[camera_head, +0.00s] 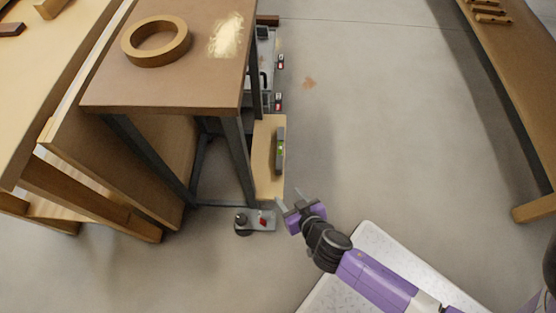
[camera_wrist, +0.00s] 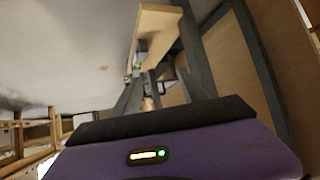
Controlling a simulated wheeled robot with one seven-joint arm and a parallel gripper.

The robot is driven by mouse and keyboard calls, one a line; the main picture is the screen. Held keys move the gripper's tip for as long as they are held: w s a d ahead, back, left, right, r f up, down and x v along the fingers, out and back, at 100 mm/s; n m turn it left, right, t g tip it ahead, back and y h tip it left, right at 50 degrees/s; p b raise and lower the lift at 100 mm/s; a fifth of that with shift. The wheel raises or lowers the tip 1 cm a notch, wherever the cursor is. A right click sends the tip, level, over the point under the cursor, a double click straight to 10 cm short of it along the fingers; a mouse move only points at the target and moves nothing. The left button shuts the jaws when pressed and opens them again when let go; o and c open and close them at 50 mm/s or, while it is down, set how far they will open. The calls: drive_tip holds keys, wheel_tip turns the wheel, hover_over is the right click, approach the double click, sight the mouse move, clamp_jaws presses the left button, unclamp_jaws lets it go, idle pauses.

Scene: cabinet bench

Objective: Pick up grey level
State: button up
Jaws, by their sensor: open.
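The grey level (camera_head: 280,150) is a slim bar with a small yellow-green vial at its middle. It lies along the right edge of a pale wooden shelf (camera_head: 267,185), beneath the brown tabletop. My gripper (camera_head: 289,197) is open and empty. It is just below the near end of the shelf in the head view, apart from the level. In the wrist view the pale shelf (camera_wrist: 160,28) rises ahead, and a small grey object (camera_wrist: 141,47) at its edge looks like the level, though it is too small to be sure.
The brown table (camera_head: 185,90) carries a wooden ring (camera_head: 156,42), and its dark legs stand beside the shelf. A small grey plate with a red part (camera_head: 258,220) sits left of my gripper. Several tools lie beyond the shelf. The floor to the right (camera_head: 400,130) is clear.

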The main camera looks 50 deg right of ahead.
sight(280, 150)
drive_tip(key=w+d+f+m+h+b, duration=0.1)
drive_tip(key=w+d+f+b, duration=0.1)
drive_tip(key=w+f, duration=0.1)
drive_tip(key=w+d+f+m+h+b, duration=0.1)
drive_tip(key=w+d+f+b, duration=0.1)
drive_tip(key=w+d+f, duration=0.1)
drive_tip(key=w+d+f+m+g+h+b, duration=0.1)
drive_tip(key=w+d+f+b, duration=0.1)
drive_tip(key=w+f+b, duration=0.1)
drive_tip(key=shift+w+d+f+h, duration=0.1)
drive_tip(key=shift+w+f+h, duration=0.05)
drive_tip(key=shift+f, duration=0.3)
drive_tip(key=shift+w+d+f+h, duration=0.1)
drive_tip(key=shift+f+h, duration=0.05)
drive_tip(key=shift+f, duration=0.25)
drive_tip(key=w+d+h+b, duration=0.1)
drive_tip(key=w+d+m+h+b, duration=0.1)
drive_tip(key=w+d, duration=0.1)
drive_tip(key=w+d+m+b, duration=0.1)
drive_tip(key=w, duration=0.1)
drive_tip(key=shift+w+d+f+g+h, duration=0.1)
drive_tip(key=shift+d+f+g+h, duration=0.2)
drive_tip(key=shift+f+h, duration=0.1)
drive_tip(key=shift+b+x, duration=0.6)
drive_tip(key=shift+x, duration=0.55)
drive_tip(key=b+x, duration=0.2)
drive_tip(key=x, duration=0.3)
drive_tip(key=shift+w+d, duration=0.15)
drive_tip(key=shift+d, duration=0.25)
clamp_jaws()
